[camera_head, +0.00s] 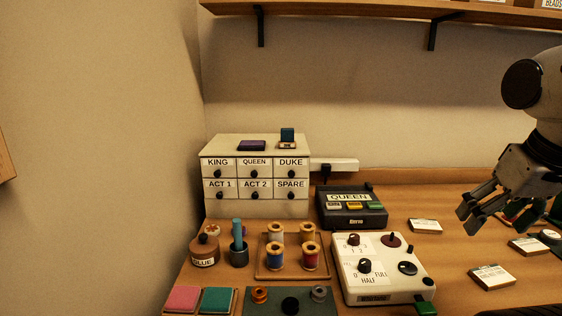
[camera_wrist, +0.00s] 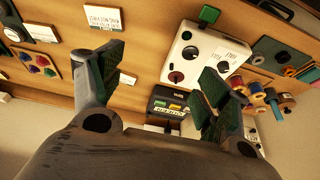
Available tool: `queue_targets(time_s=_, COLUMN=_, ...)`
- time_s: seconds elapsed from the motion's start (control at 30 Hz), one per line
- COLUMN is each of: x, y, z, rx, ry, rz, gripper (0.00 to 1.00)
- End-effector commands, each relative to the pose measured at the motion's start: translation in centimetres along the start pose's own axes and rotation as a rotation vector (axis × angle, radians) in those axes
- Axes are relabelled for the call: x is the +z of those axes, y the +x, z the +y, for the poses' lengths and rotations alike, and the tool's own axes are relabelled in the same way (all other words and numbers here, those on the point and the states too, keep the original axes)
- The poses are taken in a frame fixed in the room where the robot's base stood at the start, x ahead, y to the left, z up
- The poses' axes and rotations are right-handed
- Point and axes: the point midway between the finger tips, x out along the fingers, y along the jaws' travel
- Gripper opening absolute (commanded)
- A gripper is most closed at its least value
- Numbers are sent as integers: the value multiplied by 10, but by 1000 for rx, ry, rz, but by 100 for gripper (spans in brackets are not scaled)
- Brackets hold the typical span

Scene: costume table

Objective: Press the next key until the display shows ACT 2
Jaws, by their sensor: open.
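The display unit (camera_head: 351,221) is a dark box on the table, right of the drawer cabinet. Its display (camera_head: 347,197) reads QUEEN. Below the display are three keys: a white key (camera_head: 334,206), a yellow key (camera_head: 355,206) and a green key (camera_head: 376,205). Their labels are too small to read. The unit also shows upside down in the wrist view (camera_wrist: 158,103). My gripper (camera_head: 469,219) is open and empty, raised above the table to the right of the unit and apart from it. In the wrist view the unit lies between my fingers (camera_wrist: 160,65), farther off.
A white control box (camera_head: 385,288) with knobs stands in front of the unit. The drawer cabinet (camera_head: 256,207) is at the left, with a spool tray (camera_head: 262,274) before it. Small cards, such as one card (camera_head: 425,226), lie at right. A shelf (camera_head: 400,12) hangs above.

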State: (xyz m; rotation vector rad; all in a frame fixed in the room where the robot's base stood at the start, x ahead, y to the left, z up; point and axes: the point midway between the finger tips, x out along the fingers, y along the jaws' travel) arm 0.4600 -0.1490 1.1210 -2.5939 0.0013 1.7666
Motion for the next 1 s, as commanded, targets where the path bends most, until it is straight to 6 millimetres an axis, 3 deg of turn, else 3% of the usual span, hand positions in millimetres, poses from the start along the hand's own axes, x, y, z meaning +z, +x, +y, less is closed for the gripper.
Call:
queue_targets(time_s=0.03, x=0, y=0, z=0, rx=0, ry=0, rz=0, gripper=58)
queue_targets(time_s=0.37, x=0, y=0, z=0, rx=0, ry=0, rz=0, gripper=0)
queue_targets(time_s=1.0, x=0, y=0, z=0, rx=0, ry=0, rz=0, gripper=0)
